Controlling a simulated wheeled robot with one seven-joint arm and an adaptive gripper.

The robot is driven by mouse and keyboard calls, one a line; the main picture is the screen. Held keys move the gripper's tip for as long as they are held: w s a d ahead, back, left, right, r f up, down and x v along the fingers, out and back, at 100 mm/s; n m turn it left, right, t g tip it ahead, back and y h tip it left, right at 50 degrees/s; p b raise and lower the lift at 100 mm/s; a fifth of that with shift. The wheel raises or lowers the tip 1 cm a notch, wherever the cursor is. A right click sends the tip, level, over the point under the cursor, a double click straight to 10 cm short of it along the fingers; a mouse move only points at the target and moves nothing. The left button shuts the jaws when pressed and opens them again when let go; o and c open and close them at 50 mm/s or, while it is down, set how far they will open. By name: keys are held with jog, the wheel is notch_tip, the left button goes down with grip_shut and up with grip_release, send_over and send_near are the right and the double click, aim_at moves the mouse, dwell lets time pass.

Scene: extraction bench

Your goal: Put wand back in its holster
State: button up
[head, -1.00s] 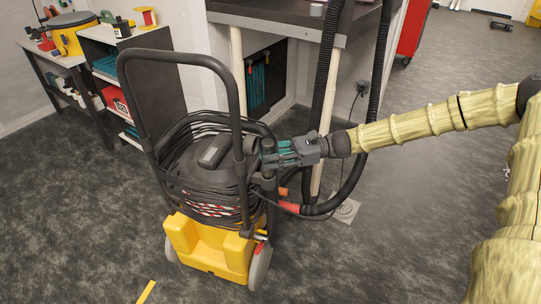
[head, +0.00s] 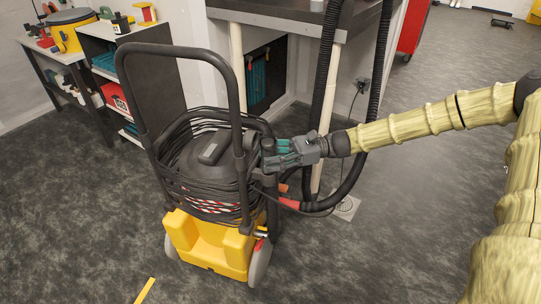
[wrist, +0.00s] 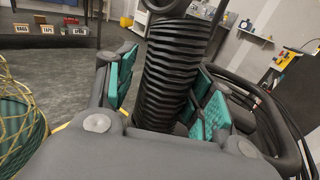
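A dark, tube-shaped wand (head: 271,207) stands nearly upright at the right side of the cleaning machine, beside its black handle frame. The machine has a yellow base (head: 208,245). I cannot make out the holster clearly, as dark parts run together there. My gripper (head: 284,150) reaches in level from the right at the wand's upper part. In the wrist view, a black ribbed shaft (wrist: 172,85) stands between my gripper's teal pads (wrist: 165,92). The pads' inner faces show, with a narrow gap at the left; the gripper looks open around it.
Black cable (head: 170,185) is coiled around the machine. A black hose (head: 352,180) hangs in a loop behind my gripper, beside the workbench (head: 285,22) and its pale leg. A shelf unit (head: 150,75) stands at the back left.

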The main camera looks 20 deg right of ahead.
dwell(0.3)
jog(key=s+d, duration=0.1)
jog(key=d, duration=1.1)
